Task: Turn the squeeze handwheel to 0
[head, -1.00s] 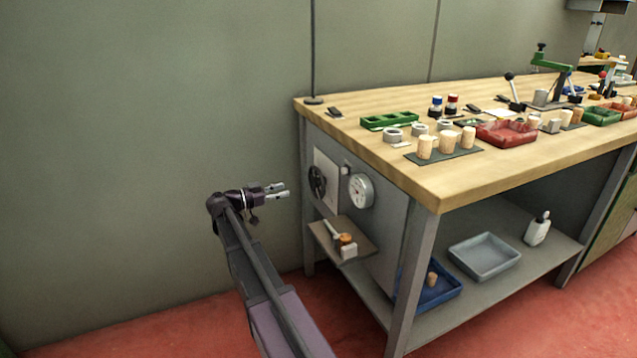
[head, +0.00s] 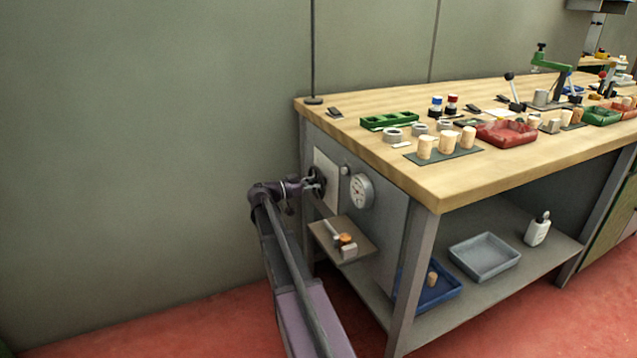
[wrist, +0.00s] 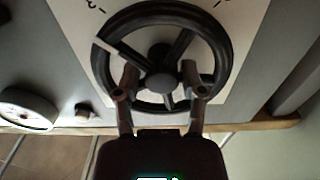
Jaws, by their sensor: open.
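The squeeze handwheel (head: 318,182) is a black spoked wheel on a pale plate on the side panel of the workbench. In the wrist view the handwheel (wrist: 218,45) fills the upper middle, with a pale mark on its rim at the upper left. Parts of numerals show on the plate (wrist: 80,28), but I cannot read a 0. My gripper (head: 308,184) is at the wheel. In the wrist view my gripper (wrist: 160,85) is open, its two fingers on either side of the hub and overlapping the wheel in the picture. I cannot tell whether they touch it.
A round dial gauge (head: 361,191) is right of the wheel. A small shelf (head: 362,240) with small items juts out below. The wooden bench top (head: 480,185) overhangs above.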

